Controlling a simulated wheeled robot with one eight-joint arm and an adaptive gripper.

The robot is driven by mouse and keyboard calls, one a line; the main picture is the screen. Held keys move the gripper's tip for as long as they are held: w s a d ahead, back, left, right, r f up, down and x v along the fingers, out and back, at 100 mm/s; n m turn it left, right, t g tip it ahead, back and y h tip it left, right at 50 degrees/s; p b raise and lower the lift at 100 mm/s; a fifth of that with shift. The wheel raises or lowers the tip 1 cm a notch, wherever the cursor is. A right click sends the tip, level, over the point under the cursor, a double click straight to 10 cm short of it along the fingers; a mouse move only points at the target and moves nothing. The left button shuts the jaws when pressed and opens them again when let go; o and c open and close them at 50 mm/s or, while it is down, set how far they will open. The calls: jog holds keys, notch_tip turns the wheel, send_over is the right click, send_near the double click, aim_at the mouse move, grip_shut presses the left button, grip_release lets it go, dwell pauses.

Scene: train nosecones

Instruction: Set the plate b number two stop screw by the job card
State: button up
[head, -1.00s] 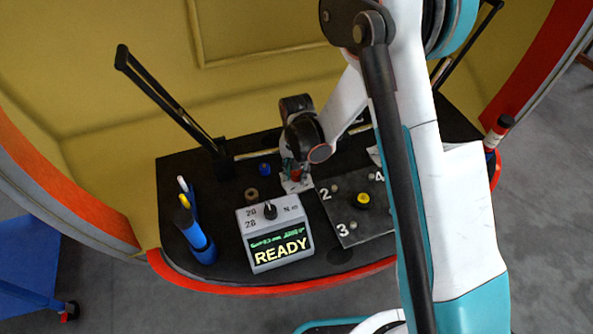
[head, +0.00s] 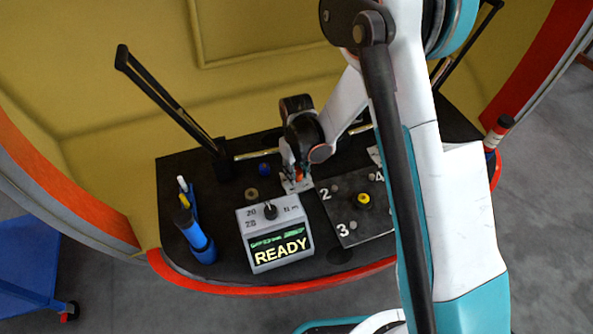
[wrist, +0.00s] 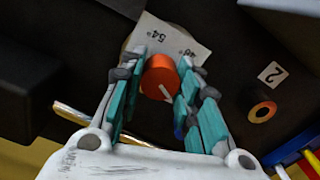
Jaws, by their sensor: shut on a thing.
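My gripper (wrist: 162,92) is shut on an orange round knob (wrist: 160,74) with a white pointer line on its top. The knob stands over a pale scale card (wrist: 178,40) marked 54° and 46°. In the head view my gripper (head: 296,177) is at the card, behind the display box, and the knob is mostly hidden. A dark plate (head: 350,232) right of it bears the numbers 2, 3 and 4, grey screw heads and a yellow centre piece (head: 363,200). I cannot read a plate letter or make out a job card.
A grey box (head: 277,235) reads READY and has a black knob marked 20, 28 and N m. A brass ring (head: 251,195) and blue piece (head: 264,170) lie behind the box. My arm covers the table's right side.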

aim_at(296, 171)
jog(key=shift+n, duration=0.8)
jog(key=o, duration=1.1)
jog(key=shift+r, duration=0.1)
notch_tip(296, 171, up, 12)
jog(key=shift+f, duration=0.1)
